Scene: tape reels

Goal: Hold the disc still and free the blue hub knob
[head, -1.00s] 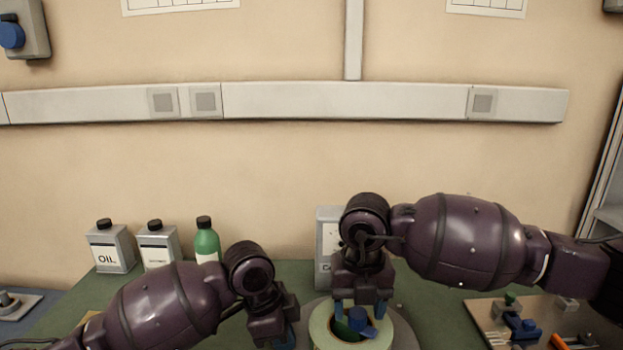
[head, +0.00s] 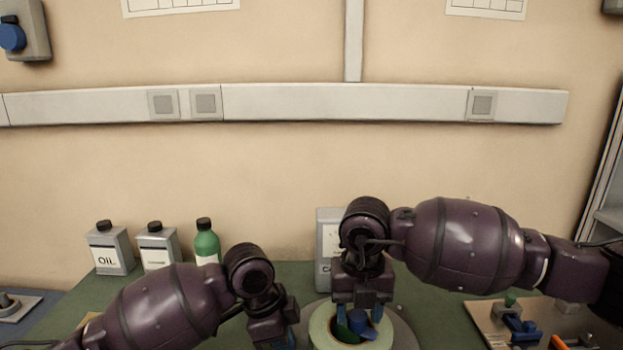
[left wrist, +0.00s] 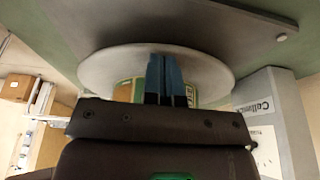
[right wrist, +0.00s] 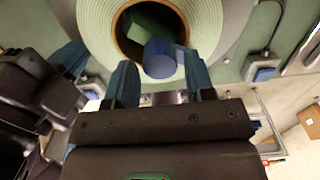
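The disc is a grey reel flange (head: 402,335) with a pale green tape roll (head: 322,332) on it, at the bottom centre of the head view. The blue hub knob (head: 359,322) sits at the roll's dark central opening, beside a green hub part; it also shows in the right wrist view (right wrist: 160,59). My right gripper (head: 361,311) is above the roll, its blue fingers apart on either side of the knob, with visible gaps. My left gripper (left wrist: 164,75) has its fingers nearly together at the disc's rim (left wrist: 100,70) and appears closed on it. The exact contact is hidden.
A grey canister (head: 326,245) stands close behind the reel. Two oil cans (head: 110,252) and a green bottle (head: 206,242) stand at the back left. A board with fittings (head: 490,318) lies at the right. Green bench is clear between bottles and canister.

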